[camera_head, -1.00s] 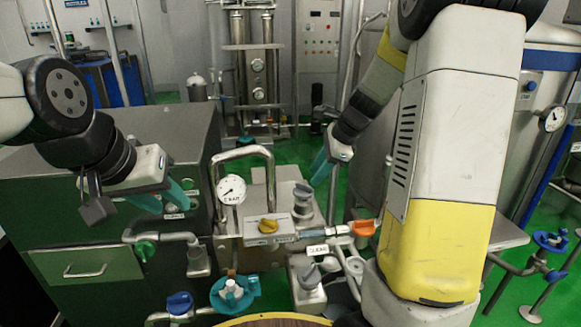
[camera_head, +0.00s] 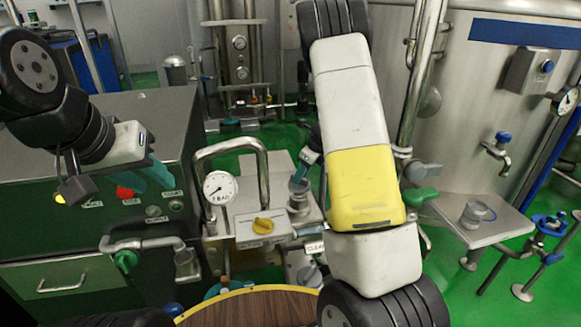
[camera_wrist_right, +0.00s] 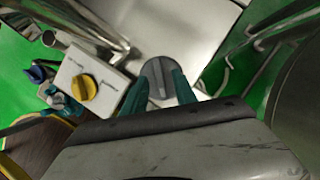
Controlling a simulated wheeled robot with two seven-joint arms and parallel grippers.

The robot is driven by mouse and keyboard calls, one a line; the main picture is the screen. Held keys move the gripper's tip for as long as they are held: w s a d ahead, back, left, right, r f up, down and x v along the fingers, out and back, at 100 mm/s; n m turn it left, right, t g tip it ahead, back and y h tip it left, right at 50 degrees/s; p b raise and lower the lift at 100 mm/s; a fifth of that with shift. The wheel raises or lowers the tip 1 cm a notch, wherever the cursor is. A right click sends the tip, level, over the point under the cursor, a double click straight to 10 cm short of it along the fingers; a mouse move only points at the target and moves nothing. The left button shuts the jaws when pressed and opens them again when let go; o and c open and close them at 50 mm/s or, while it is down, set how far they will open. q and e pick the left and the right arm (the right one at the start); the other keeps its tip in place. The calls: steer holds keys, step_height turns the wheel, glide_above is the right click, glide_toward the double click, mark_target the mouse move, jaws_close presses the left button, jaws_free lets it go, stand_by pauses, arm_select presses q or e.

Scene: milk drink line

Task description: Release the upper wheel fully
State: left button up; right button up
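The upper wheel, a grey round knob (camera_head: 299,199), stands on the steel block in the middle of the head view. In the right wrist view the knob (camera_wrist_right: 157,74) shows from above between two teal fingers. My right gripper (camera_head: 301,175) points down at the knob with its fingertips at its top. Its fingers (camera_wrist_right: 164,82) stand apart on either side of the knob, and I see no clear grip on it. My left gripper (camera_head: 149,179) is open and empty in front of the green cabinet.
A yellow knob (camera_head: 262,225) on a pale box and a pressure gauge (camera_head: 220,187) stand left of the wheel. A bent steel pipe (camera_head: 262,165) rises close behind. A round wooden table top (camera_head: 250,308) is at the front, and a large tank (camera_head: 490,110) is right.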

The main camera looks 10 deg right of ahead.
steer(key=shift+w+a+f, duration=0.1)
steer(key=shift+a+f, duration=0.05)
steer(key=shift+f, duration=0.35)
steer(key=shift+c, duration=0.4)
jaws_close()
